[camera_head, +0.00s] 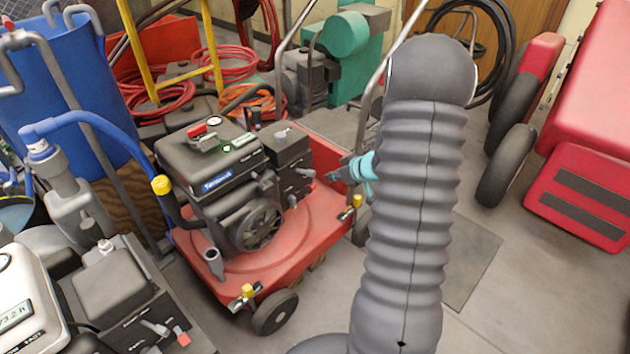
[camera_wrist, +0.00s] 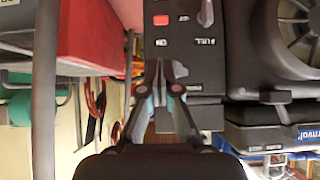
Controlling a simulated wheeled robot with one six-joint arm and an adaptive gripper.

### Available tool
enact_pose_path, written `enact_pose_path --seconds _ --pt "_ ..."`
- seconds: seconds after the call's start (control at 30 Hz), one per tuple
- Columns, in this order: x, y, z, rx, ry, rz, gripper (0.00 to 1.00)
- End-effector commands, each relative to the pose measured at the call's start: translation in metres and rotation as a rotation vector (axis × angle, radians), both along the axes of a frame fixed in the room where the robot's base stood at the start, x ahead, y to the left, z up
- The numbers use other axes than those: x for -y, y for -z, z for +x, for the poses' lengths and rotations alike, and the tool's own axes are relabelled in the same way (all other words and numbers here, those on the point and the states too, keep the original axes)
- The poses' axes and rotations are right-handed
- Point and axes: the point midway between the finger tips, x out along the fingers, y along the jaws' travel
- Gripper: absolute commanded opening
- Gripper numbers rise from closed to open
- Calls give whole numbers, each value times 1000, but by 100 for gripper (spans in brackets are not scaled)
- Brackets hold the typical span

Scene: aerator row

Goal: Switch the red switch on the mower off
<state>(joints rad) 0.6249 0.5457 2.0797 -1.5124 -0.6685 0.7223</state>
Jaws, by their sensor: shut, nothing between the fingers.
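The mower has a red deck (camera_head: 285,262) and a black engine (camera_head: 205,165). A black control box (camera_head: 290,158) sits on the engine's right side. In the wrist view, the box's dark panel shows a small red switch (camera_wrist: 160,19) with white lettering beside and below it. The switch's position is too small to read. My gripper (camera_head: 335,175) is just right of the control box in the head view. In the wrist view my gripper (camera_wrist: 165,66) is shut and empty, its fingertips at the panel's edge, below the switch and apart from it in the picture.
A blue handle tube (camera_head: 90,118) rises at the mower's left. Another machine (camera_head: 115,285) stands at the lower left, a red machine (camera_head: 585,190) at the right. Open floor (camera_head: 530,290) lies at the lower right.

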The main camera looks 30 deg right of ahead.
Motion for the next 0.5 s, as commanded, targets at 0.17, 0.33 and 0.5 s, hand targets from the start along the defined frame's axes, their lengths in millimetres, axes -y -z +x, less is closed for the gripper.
enact_pose_path --seconds 0.17,0.33,0.5 --pt "-1 1 1 0 0 -1 0" --pt "-4 12 10 -1 -1 0 0" --pt "-12 31 29 -2 -1 0 0"
